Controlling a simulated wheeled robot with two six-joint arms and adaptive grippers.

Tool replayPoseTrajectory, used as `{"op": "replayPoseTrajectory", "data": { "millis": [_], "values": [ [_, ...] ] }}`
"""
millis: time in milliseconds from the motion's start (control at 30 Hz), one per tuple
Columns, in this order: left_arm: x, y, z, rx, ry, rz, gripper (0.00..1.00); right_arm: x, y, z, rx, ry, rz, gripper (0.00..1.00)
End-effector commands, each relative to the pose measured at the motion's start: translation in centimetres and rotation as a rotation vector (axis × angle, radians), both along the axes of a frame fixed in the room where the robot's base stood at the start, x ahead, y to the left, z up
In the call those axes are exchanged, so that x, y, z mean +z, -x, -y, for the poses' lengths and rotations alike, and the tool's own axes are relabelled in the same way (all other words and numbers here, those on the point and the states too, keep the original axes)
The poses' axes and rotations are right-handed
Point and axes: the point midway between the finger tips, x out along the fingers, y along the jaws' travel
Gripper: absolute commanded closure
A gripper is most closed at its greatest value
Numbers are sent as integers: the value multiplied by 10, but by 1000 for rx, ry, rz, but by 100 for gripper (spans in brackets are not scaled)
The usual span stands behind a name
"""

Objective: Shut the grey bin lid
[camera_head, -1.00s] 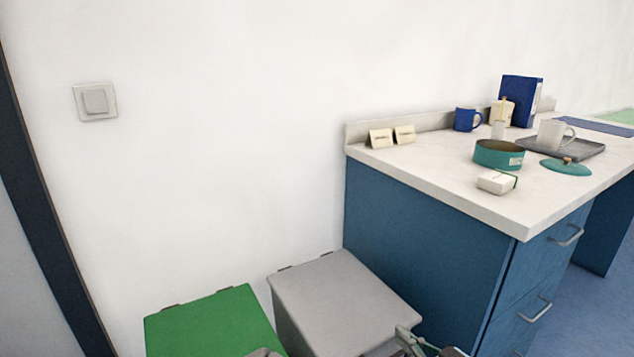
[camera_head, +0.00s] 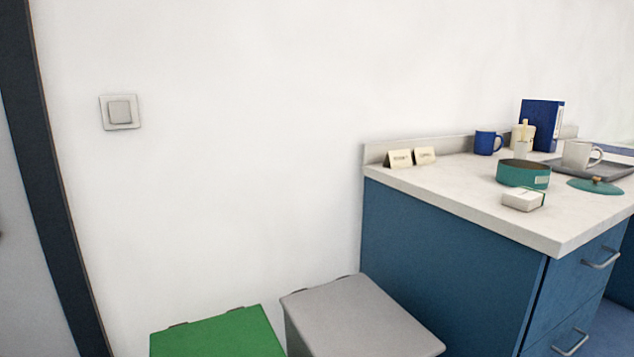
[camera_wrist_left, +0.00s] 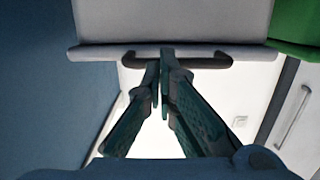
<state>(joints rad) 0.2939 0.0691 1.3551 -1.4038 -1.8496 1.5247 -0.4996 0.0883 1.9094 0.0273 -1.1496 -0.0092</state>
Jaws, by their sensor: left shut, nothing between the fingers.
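The grey bin lid (camera_head: 358,318) is at the bottom of the head view, between the green bin and the blue cabinet. It lies flat over the grey bin and looks shut; its front edge is cut off by the frame. In the left wrist view the grey bin (camera_wrist_left: 170,20) fills the top middle, with a pale rim and a dark bar along it. My left gripper (camera_wrist_left: 162,75) is shut and empty, its fingertips overlapping that rim in the picture; I cannot tell whether they touch. My right gripper is in neither view.
The green bin lid (camera_head: 217,335) is left of the grey one. The blue cabinet (camera_head: 450,260) stands close on the right, its white worktop (camera_head: 455,192) holding mugs, a pot and a tray. A wall switch (camera_head: 120,112) is at upper left.

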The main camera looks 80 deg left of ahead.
Motion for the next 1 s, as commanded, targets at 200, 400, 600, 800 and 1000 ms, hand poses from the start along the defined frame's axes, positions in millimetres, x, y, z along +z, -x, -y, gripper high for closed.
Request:
{"op": "replayPoseTrajectory", "data": {
  "millis": [200, 400, 600, 800, 1000],
  "values": [
    [0, 0, 0, 0, 0, 0, 100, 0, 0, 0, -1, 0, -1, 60],
    [18, -1, 0, 0, 0, 5, 100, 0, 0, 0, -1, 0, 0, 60],
    [68, -1, 0, 0, -1, 7, 100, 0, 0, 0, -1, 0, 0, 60],
    [98, 0, 0, 0, 0, 1, 100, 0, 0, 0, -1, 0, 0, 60],
    [100, 0, 0, 0, 0, 0, 100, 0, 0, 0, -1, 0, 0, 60]
  ]
}}
